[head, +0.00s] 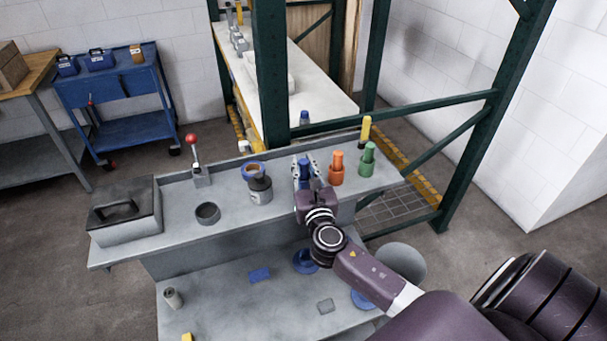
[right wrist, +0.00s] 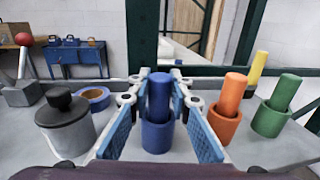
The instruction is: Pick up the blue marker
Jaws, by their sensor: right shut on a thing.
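The blue marker (right wrist: 159,98) stands upright in a blue cup (right wrist: 157,138) on the grey bench. In the head view the marker (head: 304,168) is partly hidden by my right gripper (head: 305,172). In the right wrist view the two fingers of my right gripper (right wrist: 160,88) stand on either side of the marker, with blue pads left and right of the cup. The right gripper is shut on the marker, which looks still seated in its cup. My left gripper is not in view.
Close on the right stand an orange marker (right wrist: 232,94) and a green marker (right wrist: 285,92) in cups; a yellow one (head: 365,129) is behind. On the left are a lidded jar (right wrist: 69,127), a tape roll (right wrist: 94,97) and a red-knobbed lever (head: 191,140). A green post (head: 271,80) rises behind.

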